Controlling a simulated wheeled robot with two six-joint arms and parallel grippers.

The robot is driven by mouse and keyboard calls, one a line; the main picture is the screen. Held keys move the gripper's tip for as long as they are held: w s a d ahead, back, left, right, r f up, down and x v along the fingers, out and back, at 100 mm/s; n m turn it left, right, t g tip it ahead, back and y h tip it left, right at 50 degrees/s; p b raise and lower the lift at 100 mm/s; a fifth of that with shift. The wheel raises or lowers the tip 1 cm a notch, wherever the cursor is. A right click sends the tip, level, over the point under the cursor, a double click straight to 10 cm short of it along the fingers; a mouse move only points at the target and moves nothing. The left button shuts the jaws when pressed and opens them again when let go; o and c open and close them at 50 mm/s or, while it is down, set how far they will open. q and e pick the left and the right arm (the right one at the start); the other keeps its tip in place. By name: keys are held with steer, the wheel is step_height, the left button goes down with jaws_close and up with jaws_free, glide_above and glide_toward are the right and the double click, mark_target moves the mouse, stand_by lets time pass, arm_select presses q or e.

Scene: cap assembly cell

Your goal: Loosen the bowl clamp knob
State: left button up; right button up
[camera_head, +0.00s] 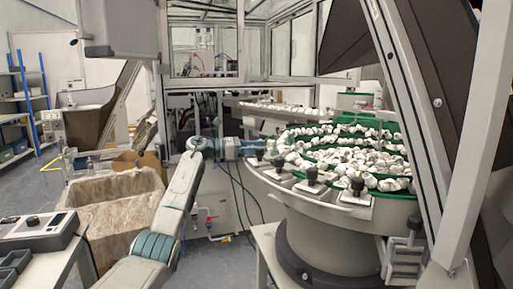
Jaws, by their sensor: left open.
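The vibratory bowl (335,217) stands at the right, with a light grey outer body and green inner tracks full of white caps. Several black clamp knobs sit along its near rim, among them a left one (279,163), a middle one (312,175) and a right one (357,186). My left gripper (268,146) is open at the bowl's left edge, close to the leftmost knobs. It is small in the view, and I cannot tell whether a finger touches a knob. My right gripper is not in view.
A slanted metal post (480,130) stands at the far right. A stone-coloured bin (120,205) and a grey control box (38,228) are at the left. A red-handled valve (211,219) is below my arm.

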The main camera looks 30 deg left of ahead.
arm_select(q)
steer(key=c, duration=1)
steer(key=shift+o, duration=0.2)
steer(key=shift+w+a+n+t+y, duration=0.1)
steer(key=shift+n+t+y, duration=0.8)
steer(key=shift+t+y, duration=0.1)
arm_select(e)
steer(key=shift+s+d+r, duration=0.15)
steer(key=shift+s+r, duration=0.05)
arm_select(q)
steer(key=o, duration=1)
steer(key=shift+c, duration=0.2)
steer(key=b+v, duration=0.1)
steer(key=v, duration=1)
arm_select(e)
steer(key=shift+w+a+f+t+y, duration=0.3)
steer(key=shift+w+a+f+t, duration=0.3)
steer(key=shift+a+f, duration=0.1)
